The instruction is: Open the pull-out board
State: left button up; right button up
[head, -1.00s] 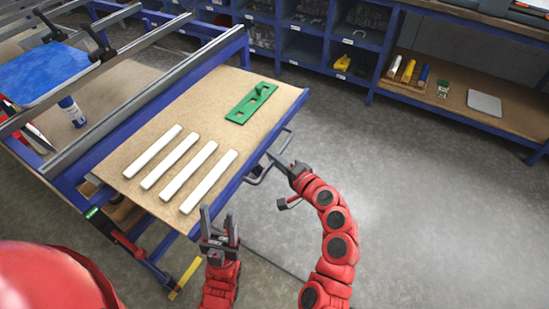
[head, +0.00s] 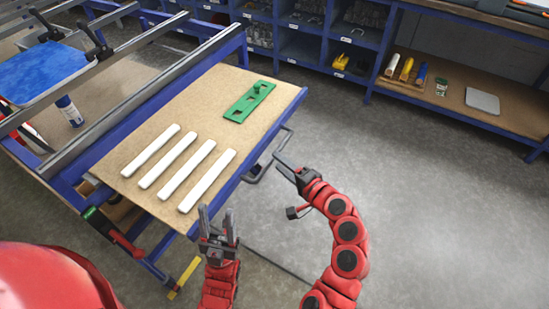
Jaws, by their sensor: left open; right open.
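The pull-out board (head: 205,105) is a flat wooden panel with a blue front edge, jutting from the blue workbench frame. A dark bent metal handle (head: 287,138) sticks out below its front edge. My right gripper (head: 281,164) is open, just right of the handle, with its fingers pointing towards it. Nothing shows between its fingers. My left gripper (head: 217,211) is open and empty, fingers up, in front of the board's near corner. Several white strips (head: 152,150) and a green plate with cutouts (head: 249,101) lie on the board.
Blue shelves with bins (head: 300,40) stand at the back. A low wooden shelf (head: 450,100) at the right holds coloured rolls and a grey plate. A yellow bar (head: 185,275) sits below the board's near corner. The grey floor at right is clear.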

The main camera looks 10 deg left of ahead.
jog(key=v, duration=1.3)
jog(key=shift+d+p, duration=0.2)
jog(key=shift+p, duration=0.1)
jog(key=shift+r, duration=0.1)
